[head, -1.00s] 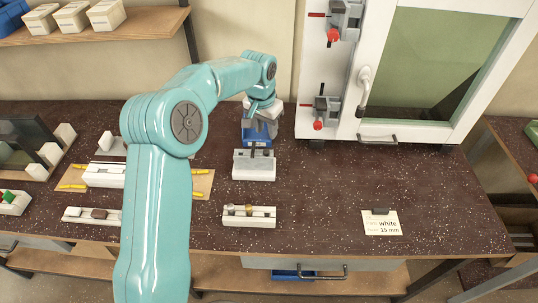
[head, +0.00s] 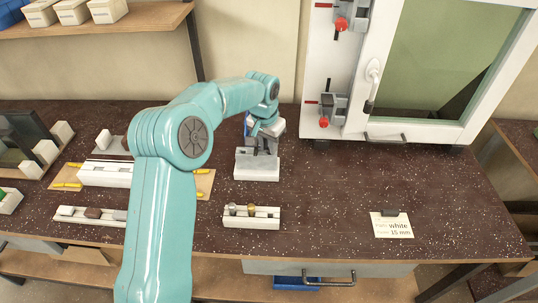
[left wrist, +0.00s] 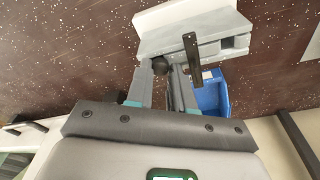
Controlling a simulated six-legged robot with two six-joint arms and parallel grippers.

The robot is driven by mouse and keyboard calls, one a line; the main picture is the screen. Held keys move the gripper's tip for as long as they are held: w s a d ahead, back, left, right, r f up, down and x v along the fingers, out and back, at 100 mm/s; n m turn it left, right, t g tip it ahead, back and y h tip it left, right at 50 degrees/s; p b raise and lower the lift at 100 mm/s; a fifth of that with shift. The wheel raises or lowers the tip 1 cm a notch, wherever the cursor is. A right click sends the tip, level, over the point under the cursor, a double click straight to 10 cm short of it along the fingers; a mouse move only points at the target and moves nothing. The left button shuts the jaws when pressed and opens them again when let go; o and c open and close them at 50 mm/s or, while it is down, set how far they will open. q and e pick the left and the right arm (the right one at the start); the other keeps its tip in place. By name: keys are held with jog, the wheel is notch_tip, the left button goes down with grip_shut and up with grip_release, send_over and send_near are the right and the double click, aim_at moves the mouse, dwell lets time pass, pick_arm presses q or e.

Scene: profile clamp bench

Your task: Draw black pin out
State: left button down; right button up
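A light grey clamp block (head: 257,171) stands on the dark speckled bench; it also shows in the left wrist view (left wrist: 190,28). My left gripper (head: 262,133) is at the back upper side of this block, pointing down. In the left wrist view its two grey fingers (left wrist: 165,72) stand apart. A round black knob (left wrist: 160,65), which looks like the head of the black pin, shows between the fingertips; I cannot see firm contact. A flat black bar (left wrist: 192,60) stands beside the right finger. The pin's shaft is hidden. My right gripper is out of view.
A tray with small pins (head: 251,222) lies in front, and a label card (head: 392,226) lies at the right. A white framed window fixture (head: 336,70) with red-knobbed clamps stands behind right.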

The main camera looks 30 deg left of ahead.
pick_arm(q)
jog(key=shift+d+f, duration=0.2)
jog(key=shift+f, duration=0.05)
jog(key=shift+w+a+r+p, duration=0.15)
jog(key=shift+r+p, duration=0.25)
jog(key=shift+r, duration=0.15)
jog(key=shift+r+p, duration=0.45)
jog(key=shift+r, duration=0.15)
notch_tip(320, 180, up, 8)
jog(key=p, duration=0.6)
dwell(0.6)
